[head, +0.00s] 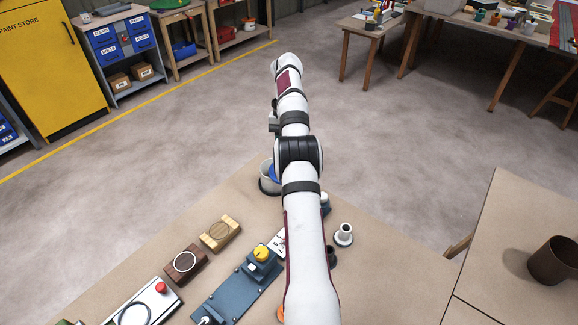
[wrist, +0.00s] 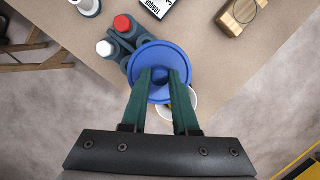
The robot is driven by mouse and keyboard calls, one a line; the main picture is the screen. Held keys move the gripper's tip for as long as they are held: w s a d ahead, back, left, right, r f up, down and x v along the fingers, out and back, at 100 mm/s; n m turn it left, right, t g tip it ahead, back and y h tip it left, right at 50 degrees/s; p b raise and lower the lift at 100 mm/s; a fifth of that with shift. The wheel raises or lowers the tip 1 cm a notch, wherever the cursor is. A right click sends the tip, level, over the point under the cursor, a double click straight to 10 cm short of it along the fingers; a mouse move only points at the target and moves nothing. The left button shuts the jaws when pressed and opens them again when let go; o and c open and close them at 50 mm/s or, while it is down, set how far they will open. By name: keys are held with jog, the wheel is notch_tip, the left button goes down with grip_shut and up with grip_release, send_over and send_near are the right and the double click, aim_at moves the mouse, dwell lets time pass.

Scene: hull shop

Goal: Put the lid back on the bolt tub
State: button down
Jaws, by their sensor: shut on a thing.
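My gripper (wrist: 161,76) has its green fingers shut on the knob of the round blue lid (wrist: 160,53). In the wrist view the lid hides much of the white bolt tub (wrist: 194,99), whose rim shows at the lid's lower right. The lid appears off centre from the tub, toward the upper left; I cannot tell whether they touch. In the head view the tub (head: 264,184) stands near the far table corner, and a bit of the lid (head: 272,173) shows over it, partly hidden by my arm. My gripper is hidden there.
Beside the lid in the wrist view are dark bottles with a red cap (wrist: 122,23) and a white cap (wrist: 104,48). A wooden block (wrist: 236,14) lies at upper right. The head view shows a blue fixture (head: 228,298) and a white flanged piece (head: 344,235) on the table.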

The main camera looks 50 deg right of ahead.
jog(key=m, duration=0.2)
jog(key=w+m+t, duration=0.1)
jog(key=m, duration=0.1)
jog(key=d+m, duration=0.1)
jog(key=m, duration=0.2)
jog(key=shift+w+r+t+y, duration=0.25)
jog(key=shift+w+t+y, duration=0.05)
jog(key=shift+t, duration=0.1)
jog(key=m, duration=0.2)
jog(key=w+m+t, duration=0.1)
jog(key=m, duration=0.3)
jog(key=shift+w+d+r+m+t, duration=0.2)
jog(key=shift+w+r+m+t, duration=0.1)
jog(key=shift+m+t, duration=0.1)
jog(key=w+d+f+m+t+h, duration=0.1)
jog(key=w+f+m+h, duration=0.2)
jog(key=m, duration=1)
jog(key=shift+f+h, duration=0.4)
jog(key=shift+f, duration=0.95)
jog(key=shift+w+f, duration=0.1)
jog(key=shift+f, duration=0.05)
jog(key=shift+c, duration=0.6)
grip_release()
